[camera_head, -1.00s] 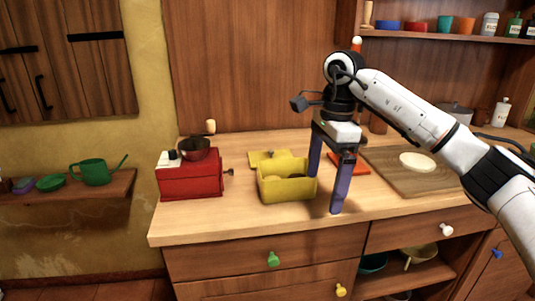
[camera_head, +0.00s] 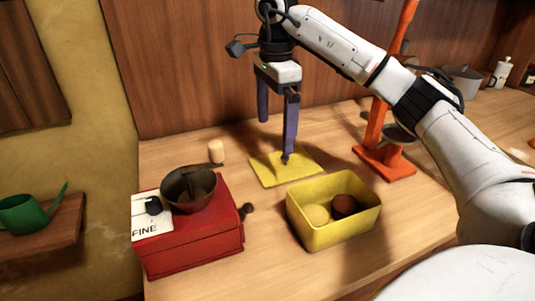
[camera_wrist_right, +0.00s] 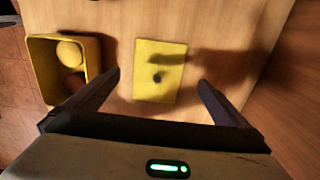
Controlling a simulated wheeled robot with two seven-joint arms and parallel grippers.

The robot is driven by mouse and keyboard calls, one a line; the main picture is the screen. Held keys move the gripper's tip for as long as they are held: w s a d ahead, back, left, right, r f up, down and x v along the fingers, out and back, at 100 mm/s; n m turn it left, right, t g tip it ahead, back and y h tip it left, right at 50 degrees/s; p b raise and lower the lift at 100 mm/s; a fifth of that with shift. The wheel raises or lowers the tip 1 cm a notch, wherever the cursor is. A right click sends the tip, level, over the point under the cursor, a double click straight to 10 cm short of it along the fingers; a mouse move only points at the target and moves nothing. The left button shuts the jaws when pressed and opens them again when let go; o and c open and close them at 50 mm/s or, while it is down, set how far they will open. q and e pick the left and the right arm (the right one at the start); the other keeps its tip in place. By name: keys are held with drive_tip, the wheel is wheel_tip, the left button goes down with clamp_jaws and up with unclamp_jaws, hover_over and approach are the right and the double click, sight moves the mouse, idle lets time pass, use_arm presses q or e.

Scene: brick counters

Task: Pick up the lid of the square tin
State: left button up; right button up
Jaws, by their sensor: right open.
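The yellow lid (camera_head: 272,172) lies flat on the wooden counter, behind the open yellow square tin (camera_head: 335,231). A small dark knob stands on the middle of the lid. The tin holds a pale round thing and a dark brown round thing. My right gripper (camera_head: 276,140) is open and empty, pointing down above the lid. In the right wrist view, the lid (camera_wrist_right: 160,72) with its dark knob lies between the two spread fingers (camera_wrist_right: 157,82), and the tin (camera_wrist_right: 38,75) is to the left. My left gripper is not in view.
A red grinder (camera_head: 190,240) with a metal bowl on top stands left of the tin. An orange stand (camera_head: 384,160) rises right of the lid. The wooden wall (camera_head: 190,70) is close behind. Some counter between grinder and lid is free.

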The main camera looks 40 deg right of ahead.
sight(277, 166)
drive_tip(key=f, duration=0.4)
drive_tip(key=shift+s, duration=0.4)
drive_tip(key=f, duration=0.5)
drive_tip(key=shift+w+d+f, duration=0.2)
drive_tip(key=shift+d+f, duration=0.05)
drive_tip(key=shift+f, duration=0.05)
drive_tip(key=c, duration=0.8)
